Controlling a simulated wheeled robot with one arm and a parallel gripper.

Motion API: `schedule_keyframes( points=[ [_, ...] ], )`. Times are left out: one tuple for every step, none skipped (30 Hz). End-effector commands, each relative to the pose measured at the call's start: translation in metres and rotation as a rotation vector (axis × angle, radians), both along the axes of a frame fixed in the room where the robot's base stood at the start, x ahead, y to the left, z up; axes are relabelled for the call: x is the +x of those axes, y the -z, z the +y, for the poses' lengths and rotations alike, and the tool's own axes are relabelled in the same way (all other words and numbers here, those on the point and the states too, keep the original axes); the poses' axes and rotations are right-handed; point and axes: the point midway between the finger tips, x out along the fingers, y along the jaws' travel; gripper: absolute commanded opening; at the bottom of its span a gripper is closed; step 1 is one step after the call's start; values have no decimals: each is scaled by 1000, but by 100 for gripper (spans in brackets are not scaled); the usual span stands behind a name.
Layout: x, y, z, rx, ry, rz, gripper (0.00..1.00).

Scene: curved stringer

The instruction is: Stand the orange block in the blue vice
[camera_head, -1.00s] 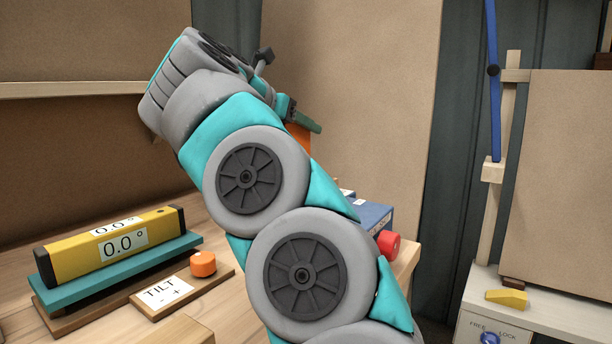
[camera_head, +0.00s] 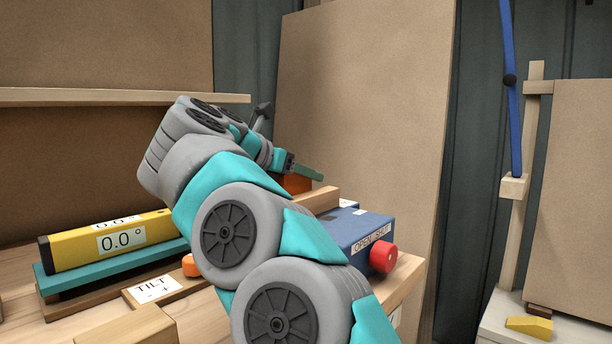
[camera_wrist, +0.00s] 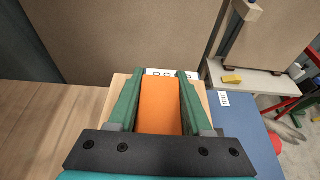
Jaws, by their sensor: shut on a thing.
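The orange block (camera_wrist: 160,105) is between the two green fingers of my gripper (camera_wrist: 160,88) in the wrist view, with a finger against each side. In the head view my gripper (camera_head: 303,172) shows a green finger, with part of the orange block (camera_head: 296,184) below it. The blue vice (camera_head: 362,228) stands on the bench with a red knob (camera_head: 383,256) and an "OPEN SHUT" label. My arm hides part of it. In the wrist view its blue body (camera_wrist: 245,130) lies to the right of the block. I cannot tell whether the block touches the vice.
A pale wooden jaw or strip (camera_head: 320,199) stands by the vice. A yellow level reading 0.0° (camera_head: 115,238) rests on a teal plate (camera_head: 70,280) at the left, near a TILT board (camera_head: 150,289) with an orange knob (camera_head: 190,266). A tall brown panel (camera_head: 365,90) stands behind.

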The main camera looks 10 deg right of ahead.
Motion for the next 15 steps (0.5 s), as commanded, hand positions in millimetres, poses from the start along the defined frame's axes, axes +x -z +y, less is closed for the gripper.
schedule_keyframes(
  points=[
    [0,3,0,0,0,0,0],
    [0,3,0,0,0,0,0],
    [0,2,0,0,0,0,53],
    [0,2,0,0,0,0,56],
    [0,2,0,0,0,0,60],
    [0,2,0,0,0,0,64],
    [0,2,0,0,0,0,68],
    [0,2,0,0,0,0,71],
    [0,2,0,0,0,0,76],
    [0,2,0,0,0,0,79],
    [0,2,0,0,0,0,80],
    [0,2,0,0,0,0,80],
    [0,2,0,0,0,0,80],
    [0,2,0,0,0,0,80],
    [0,2,0,0,0,0,80]
  ],
)
